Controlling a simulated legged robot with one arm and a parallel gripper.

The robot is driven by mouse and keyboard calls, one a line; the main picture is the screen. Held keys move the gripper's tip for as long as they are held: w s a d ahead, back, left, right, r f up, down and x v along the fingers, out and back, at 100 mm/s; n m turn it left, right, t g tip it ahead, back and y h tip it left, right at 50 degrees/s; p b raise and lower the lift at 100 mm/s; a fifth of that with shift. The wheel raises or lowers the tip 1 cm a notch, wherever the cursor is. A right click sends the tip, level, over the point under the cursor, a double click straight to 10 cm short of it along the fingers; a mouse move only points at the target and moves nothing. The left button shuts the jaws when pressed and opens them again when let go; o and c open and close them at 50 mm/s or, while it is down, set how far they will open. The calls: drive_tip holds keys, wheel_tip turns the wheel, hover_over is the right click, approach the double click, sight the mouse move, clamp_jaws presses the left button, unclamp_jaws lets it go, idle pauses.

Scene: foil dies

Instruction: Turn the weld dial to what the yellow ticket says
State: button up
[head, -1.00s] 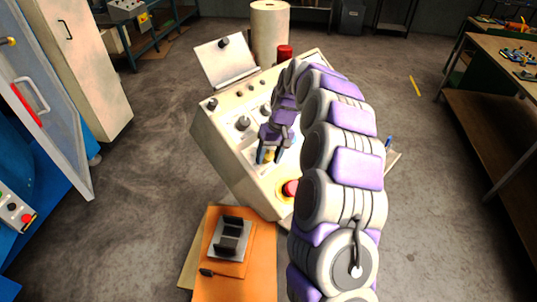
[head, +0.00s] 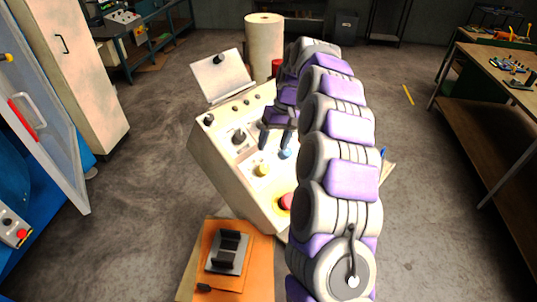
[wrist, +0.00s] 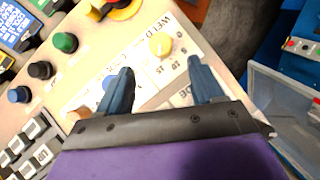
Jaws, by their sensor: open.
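The weld dial, a yellow knob (wrist: 162,45), sits beside the printed word WELD and a number scale in the wrist view. It also shows on the sloped panel in the head view (head: 262,170). Its exact pointer setting cannot be made out. My gripper (wrist: 160,78) is open and empty, its tips apart from the yellow knob. In the head view my gripper (head: 277,145) is over the panel, beyond the yellow knob and near a blue knob (head: 286,153). One finger partly hides the blue knob in the wrist view. I cannot identify a yellow ticket for certain.
A red mushroom button (head: 286,201) is on the near panel edge. An orange knob (wrist: 78,114) and green button (wrist: 65,43) are also on the panel. A blue printed card (wrist: 15,25) lies past them. An orange board (head: 262,262) stands below the machine.

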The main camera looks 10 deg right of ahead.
drive_tip(key=v, duration=0.6)
drive_tip(key=shift+r+p, duration=0.3)
drive_tip(key=shift+p, duration=0.15)
drive_tip(key=s+a+r, duration=0.1)
drive_tip(key=s+a, duration=0.2)
drive_tip(key=s, duration=0.3)
drive_tip(key=s+a+r+h+b, duration=0.1)
drive_tip(key=s+a, duration=0.1)
drive_tip(key=s, duration=0.5)
drive_tip(key=s+a+r, duration=0.1)
drive_tip(key=s+a, duration=0.2)
drive_tip(key=s, duration=0.3)
drive_tip(key=s+d+f+h, duration=0.1)
drive_tip(key=s+f, duration=0.4)
drive_tip(key=s, duration=0.7)
drive_tip(key=s+d+f+m+h+b, duration=0.1)
drive_tip(key=s+f, duration=0.4)
drive_tip(key=s, duration=0.8)
drive_tip(key=shift+s+d+m+g, duration=0.15)
drive_tip(key=shift+d+m+g, duration=0.2)
drive_tip(key=shift+d, duration=0.2)
